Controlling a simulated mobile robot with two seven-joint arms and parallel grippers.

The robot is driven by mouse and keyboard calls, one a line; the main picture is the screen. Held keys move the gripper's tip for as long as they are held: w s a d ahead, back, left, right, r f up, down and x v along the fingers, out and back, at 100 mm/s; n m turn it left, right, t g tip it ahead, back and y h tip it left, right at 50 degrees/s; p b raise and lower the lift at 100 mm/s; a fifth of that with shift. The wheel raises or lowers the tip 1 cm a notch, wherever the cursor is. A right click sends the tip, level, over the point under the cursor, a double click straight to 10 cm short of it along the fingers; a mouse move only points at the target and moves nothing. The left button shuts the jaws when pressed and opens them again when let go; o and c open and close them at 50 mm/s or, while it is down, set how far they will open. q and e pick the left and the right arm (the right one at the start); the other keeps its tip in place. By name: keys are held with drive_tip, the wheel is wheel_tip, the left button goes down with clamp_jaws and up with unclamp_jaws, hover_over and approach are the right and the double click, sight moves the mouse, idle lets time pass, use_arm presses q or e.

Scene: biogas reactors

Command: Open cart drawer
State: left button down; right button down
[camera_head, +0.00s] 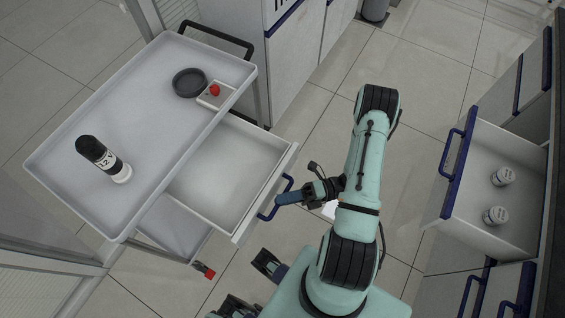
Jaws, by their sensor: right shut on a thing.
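The white cart (140,190) stands at the left, with a drawer (225,175) under its top. The drawer is pulled well out and looks empty inside. Its front carries a dark blue bar handle (268,213). My right gripper (283,199) reaches in from the right and is shut on this handle. Dark parts at the bottom edge (266,264) look like my left gripper, cut off by the frame; its jaw state is unclear.
On the cart top are a black bottle labelled 12 V (98,154), a dark round dish (189,82) and a red button box (216,95). At the right, an open cabinet drawer (480,215) holds two white-lidded jars (502,177). Floor lies between them.

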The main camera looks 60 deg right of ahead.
drive_tip(key=c, duration=1.1)
unclamp_jaws()
drive_tip(key=b+v, duration=0.1)
drive_tip(key=v, duration=1.2)
drive_tip(key=shift+s+d, duration=0.15)
